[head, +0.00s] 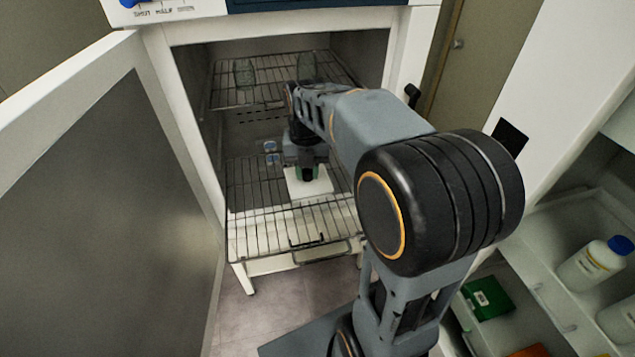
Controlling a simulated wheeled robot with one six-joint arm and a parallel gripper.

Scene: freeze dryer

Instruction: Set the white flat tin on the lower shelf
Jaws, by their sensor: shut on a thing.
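The white flat tin (318,187) is inside the open cabinet, over the middle of the lower wire shelf (262,226). My gripper (307,176) points down at the tin and is shut on it; the arm reaches in from the right. Something green shows at the fingertips. The fingers and the tin's far side are partly hidden by my wrist. I cannot tell whether the tin touches the shelf wires or is just above them.
The upper wire shelf (236,98) holds glass vessels (244,73). Small blue-topped items (270,147) are behind the tin to the left. The open door (110,190) bounds the left side. The lower shelf's front is clear. Bottles (592,264) stand on the right.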

